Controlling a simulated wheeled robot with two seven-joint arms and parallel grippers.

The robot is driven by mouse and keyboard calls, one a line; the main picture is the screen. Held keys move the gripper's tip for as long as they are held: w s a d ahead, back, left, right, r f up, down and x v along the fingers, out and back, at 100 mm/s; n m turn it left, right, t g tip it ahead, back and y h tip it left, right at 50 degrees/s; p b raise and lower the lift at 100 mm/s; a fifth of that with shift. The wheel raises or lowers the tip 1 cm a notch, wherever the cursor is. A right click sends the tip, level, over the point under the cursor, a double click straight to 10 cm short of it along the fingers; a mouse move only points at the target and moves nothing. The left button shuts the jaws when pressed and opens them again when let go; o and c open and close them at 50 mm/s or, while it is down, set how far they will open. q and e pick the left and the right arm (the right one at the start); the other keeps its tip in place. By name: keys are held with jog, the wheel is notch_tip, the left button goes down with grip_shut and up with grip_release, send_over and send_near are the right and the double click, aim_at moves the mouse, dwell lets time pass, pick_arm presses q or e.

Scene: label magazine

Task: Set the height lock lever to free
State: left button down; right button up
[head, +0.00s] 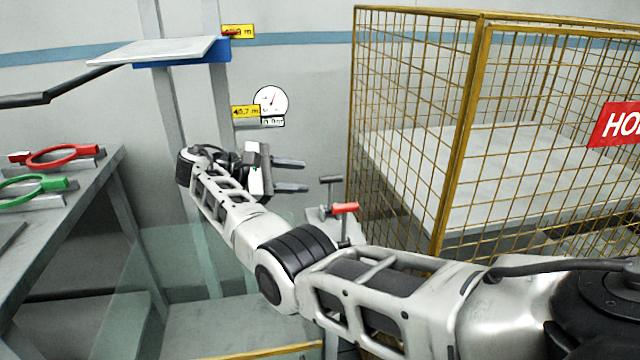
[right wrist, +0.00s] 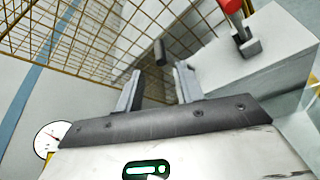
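A lever with a red grip (head: 345,209) on a dark post stands in front of the yellow cage, right of my right gripper. Its red end also shows at the top right of the right wrist view (right wrist: 231,6). A second handle, a dark bar (head: 330,180) on a thin post, stands just behind it. A dark cylinder (right wrist: 160,52) shows beyond the fingertips in the right wrist view. I cannot tell which lever is the height lock. My right gripper (head: 306,175) is open and empty, its fingers pointing right, apart from both handles. My left gripper is not in view.
A yellow mesh cage (head: 462,130) fills the right side. A bench (head: 85,185) with red and green clamp-like rings stands at left. A round gauge (head: 271,101) and yellow height tags (head: 246,111) are behind the gripper. A pale tray (head: 155,50) is at upper left.

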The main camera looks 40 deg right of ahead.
jog(key=b+v, duration=0.1)
jog(key=v, duration=0.4)
jog(key=shift+a, duration=0.2)
dwell(0.3)
